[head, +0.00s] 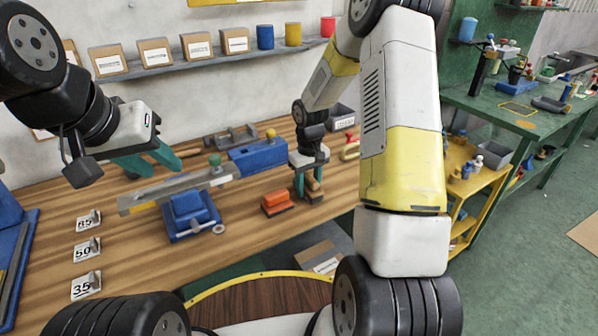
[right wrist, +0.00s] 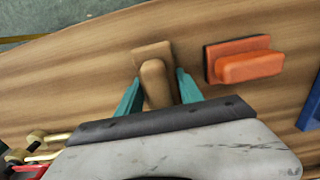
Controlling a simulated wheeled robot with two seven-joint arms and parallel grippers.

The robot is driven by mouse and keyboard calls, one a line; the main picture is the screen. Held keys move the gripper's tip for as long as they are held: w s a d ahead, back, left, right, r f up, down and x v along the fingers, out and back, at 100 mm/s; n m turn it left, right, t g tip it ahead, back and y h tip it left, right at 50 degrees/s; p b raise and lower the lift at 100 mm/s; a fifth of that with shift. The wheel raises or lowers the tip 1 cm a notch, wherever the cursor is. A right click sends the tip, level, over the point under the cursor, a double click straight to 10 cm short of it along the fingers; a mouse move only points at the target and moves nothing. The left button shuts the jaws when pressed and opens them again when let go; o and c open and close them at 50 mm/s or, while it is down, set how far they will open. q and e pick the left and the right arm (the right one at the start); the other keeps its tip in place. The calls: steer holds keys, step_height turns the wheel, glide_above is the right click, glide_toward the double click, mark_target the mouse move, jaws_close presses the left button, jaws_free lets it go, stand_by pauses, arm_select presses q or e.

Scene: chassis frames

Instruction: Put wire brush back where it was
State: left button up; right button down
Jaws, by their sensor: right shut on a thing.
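A tan wooden tool with a rounded handle on a flat block, which I take for the wire brush (right wrist: 155,82), is between the teal fingers of my right gripper (right wrist: 158,88). No bristles show. In the head view, my right gripper (head: 308,186) points down at the bench, shut on the brush (head: 314,188). I cannot tell whether the brush touches the bench top. My left gripper (head: 164,166) is open and empty at the left, above the bench near a long grey bar.
An orange block with a handle (head: 278,203) lies just left of the brush. A blue vise (head: 190,212) and a blue clamp body (head: 257,157) stand on the wooden bench (head: 130,255). Number tags (head: 86,249) sit at left. A yellow shelf cart (head: 470,190) stands right.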

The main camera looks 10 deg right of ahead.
mark_target(309, 176)
steer(key=c, duration=0.8)
jaws_free()
steer(key=shift+o, duration=0.2)
step_height(309, 176, up, 12)
steer(key=s+r+m+t, duration=0.2)
steer(key=s+r+t, duration=0.1)
steer(key=s+r, duration=1)
steer(key=s+a+r+m+t+y, duration=0.1)
steer(key=s+a+r+t+y, duration=0.1)
steer(key=s, duration=0.9)
steer(key=shift+a+r+t, duration=0.15)
steer(key=shift+r+t, duration=0.45)
steer(key=shift+r, duration=0.4)
